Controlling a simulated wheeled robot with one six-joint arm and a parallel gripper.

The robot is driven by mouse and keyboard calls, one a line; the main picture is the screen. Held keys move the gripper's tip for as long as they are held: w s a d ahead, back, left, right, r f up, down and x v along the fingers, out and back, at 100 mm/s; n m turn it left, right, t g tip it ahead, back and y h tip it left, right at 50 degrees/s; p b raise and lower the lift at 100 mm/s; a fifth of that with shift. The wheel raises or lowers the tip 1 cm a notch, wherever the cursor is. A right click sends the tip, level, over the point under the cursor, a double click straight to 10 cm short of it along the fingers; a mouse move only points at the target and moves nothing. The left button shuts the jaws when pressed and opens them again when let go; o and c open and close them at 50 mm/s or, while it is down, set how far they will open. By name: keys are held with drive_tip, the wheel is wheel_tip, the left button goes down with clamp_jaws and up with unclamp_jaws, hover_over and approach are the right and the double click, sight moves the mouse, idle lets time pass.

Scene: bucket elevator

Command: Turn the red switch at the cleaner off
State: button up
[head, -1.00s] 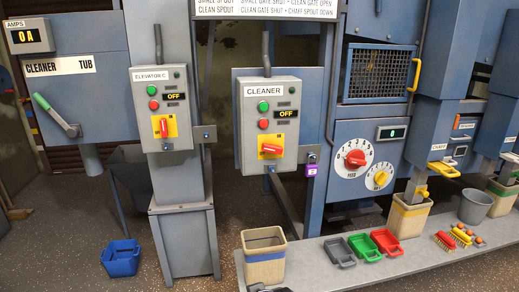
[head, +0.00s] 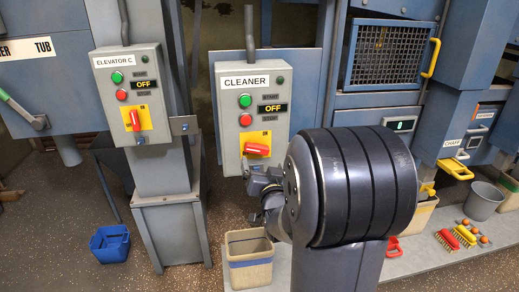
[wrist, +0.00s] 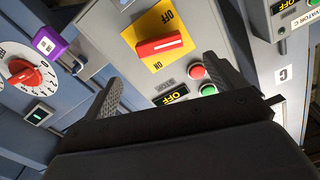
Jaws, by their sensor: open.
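The grey CLEANER box (head: 255,105) is on a blue panel in the head view. Its red switch (head: 257,149) sits on a yellow plate low on the box, its handle lying roughly level. The display above the switch reads OFF. My gripper (head: 262,183) is just below the switch, partly hidden by my arm. In the wrist view the red switch (wrist: 160,46) lies ahead of the two spread fingers (wrist: 162,70), near the middle of the gap. The handle lies crosswise between the OFF and ON marks. The fingers are open, apart from the handle and holding nothing.
The ELEVATOR C box (head: 132,95), with its own red switch upright, is to the left. A beige bin (head: 249,262) stands below the cleaner box.

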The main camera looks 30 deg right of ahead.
sight(258, 150)
drive_tip(key=p+x, duration=0.1)
drive_tip(key=x, duration=0.7)
drive_tip(key=shift+w+f+p, duration=0.1)
drive_tip(key=shift+w+p, duration=0.05)
drive_tip(key=shift+p, duration=0.15)
drive_tip(key=c, duration=1)
